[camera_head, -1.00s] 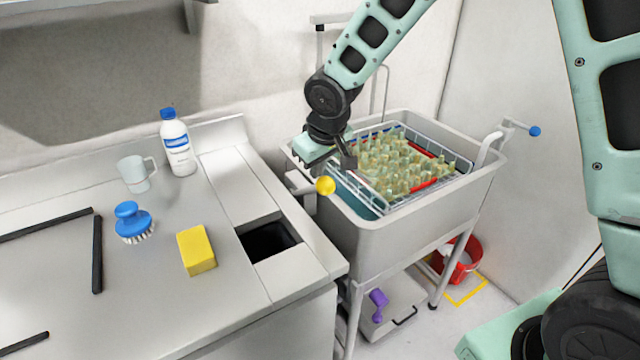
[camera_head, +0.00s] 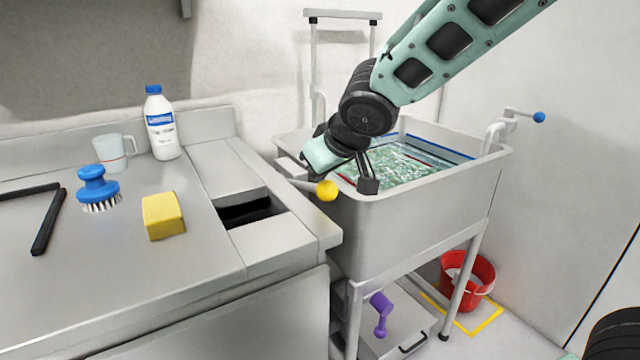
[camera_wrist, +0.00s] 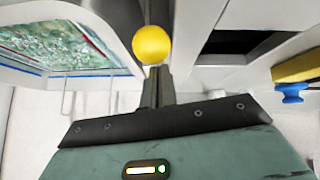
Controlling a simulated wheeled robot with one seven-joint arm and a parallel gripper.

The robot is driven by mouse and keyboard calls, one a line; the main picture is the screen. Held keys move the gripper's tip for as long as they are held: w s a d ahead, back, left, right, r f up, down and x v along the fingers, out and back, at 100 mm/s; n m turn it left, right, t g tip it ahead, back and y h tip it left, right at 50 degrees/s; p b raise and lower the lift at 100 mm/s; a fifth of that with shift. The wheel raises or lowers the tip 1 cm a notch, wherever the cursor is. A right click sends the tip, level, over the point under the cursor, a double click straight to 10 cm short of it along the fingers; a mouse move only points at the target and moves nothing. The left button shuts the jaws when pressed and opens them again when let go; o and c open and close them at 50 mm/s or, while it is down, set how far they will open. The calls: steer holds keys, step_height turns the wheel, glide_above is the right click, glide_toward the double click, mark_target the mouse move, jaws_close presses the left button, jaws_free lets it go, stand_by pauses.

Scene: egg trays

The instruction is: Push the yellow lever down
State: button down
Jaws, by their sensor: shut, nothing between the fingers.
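The yellow lever has a round yellow knob (camera_head: 327,190) on a grey arm at the left front corner of the sink basin (camera_head: 430,193). My gripper (camera_head: 368,186) is shut and empty, pointing down just right of the knob in the head view. In the wrist view the knob (camera_wrist: 152,45) is just beyond my closed fingers (camera_wrist: 156,80); I cannot tell whether they touch it. The tray (camera_head: 408,165) sits low in the basin, under greenish water, and also shows in the wrist view (camera_wrist: 65,40).
A steel counter with a dark opening (camera_head: 250,210) is left of the basin. On it are a yellow sponge (camera_head: 163,216), a blue brush (camera_head: 98,188), a mug (camera_head: 112,152) and a bottle (camera_head: 161,125).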

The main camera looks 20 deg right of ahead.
mark_target(329, 201)
step_height(329, 201, down, 6)
steer(key=s+b, duration=0.2)
steer(key=b, duration=0.5)
steer(key=shift+d+r, duration=0.2)
steer(key=shift+d, duration=0.1)
steer(key=shift+s, duration=0.15)
steer(key=shift+r, duration=0.1)
